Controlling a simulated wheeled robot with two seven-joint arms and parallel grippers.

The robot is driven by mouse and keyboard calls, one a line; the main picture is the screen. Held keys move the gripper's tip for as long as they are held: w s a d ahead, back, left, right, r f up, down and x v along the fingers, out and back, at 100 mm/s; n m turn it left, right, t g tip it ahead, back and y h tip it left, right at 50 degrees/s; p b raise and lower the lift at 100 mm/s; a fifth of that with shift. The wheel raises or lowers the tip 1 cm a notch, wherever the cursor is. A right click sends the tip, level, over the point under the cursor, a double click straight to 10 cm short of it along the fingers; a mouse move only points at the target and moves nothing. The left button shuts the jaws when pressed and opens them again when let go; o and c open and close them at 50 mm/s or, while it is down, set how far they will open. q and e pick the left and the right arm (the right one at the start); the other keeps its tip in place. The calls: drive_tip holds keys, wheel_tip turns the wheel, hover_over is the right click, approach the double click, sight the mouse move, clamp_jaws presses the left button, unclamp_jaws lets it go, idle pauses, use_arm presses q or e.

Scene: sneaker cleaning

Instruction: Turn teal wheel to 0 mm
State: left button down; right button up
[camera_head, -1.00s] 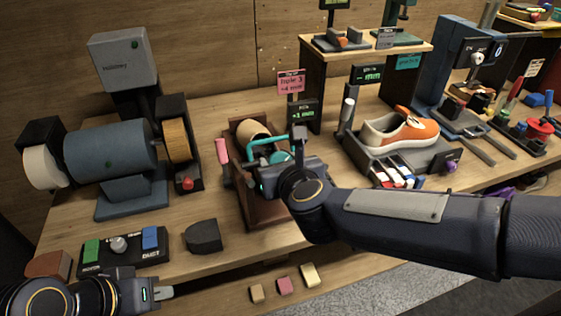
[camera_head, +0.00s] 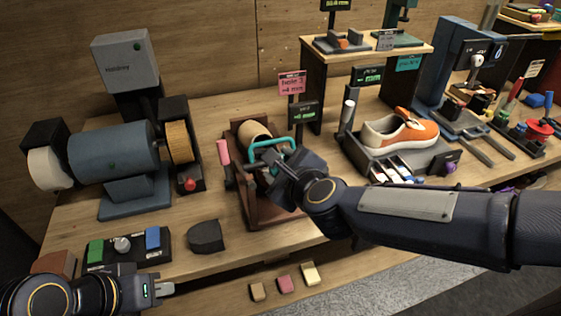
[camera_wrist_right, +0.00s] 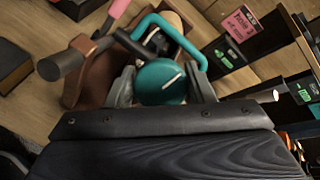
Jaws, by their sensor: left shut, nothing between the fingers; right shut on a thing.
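The teal wheel (camera_wrist_right: 155,82) shows in the right wrist view as a round knob with a white line that points up and right. My right gripper (camera_wrist_right: 162,88) is shut on it, one finger on each side. In the head view my right gripper (camera_head: 275,178) is rolled over the wooden fixture (camera_head: 250,208) and hides most of the wheel. A teal bar handle (camera_head: 268,145) arches just behind the wheel. My left gripper (camera_head: 166,288) is shut and empty at lower left.
A grey-blue buffing machine (camera_head: 112,152) stands left of the fixture. An orange and white sneaker (camera_head: 400,132) sits on a dark stand to the right. A dark block (camera_head: 205,236) and a button panel (camera_head: 125,247) lie near the front edge.

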drive_tip(key=shift+n, duration=0.6)
drive_tip(key=shift+f, duration=0.1)
drive_tip(key=o, duration=1)
drive_tip(key=shift+c, duration=0.2)
drive_tip(key=p+v, duration=0.3)
drive_tip(key=v, duration=0.5)
drive_tip(key=shift+w+n, duration=0.15)
drive_tip(key=shift+n, duration=0.15)
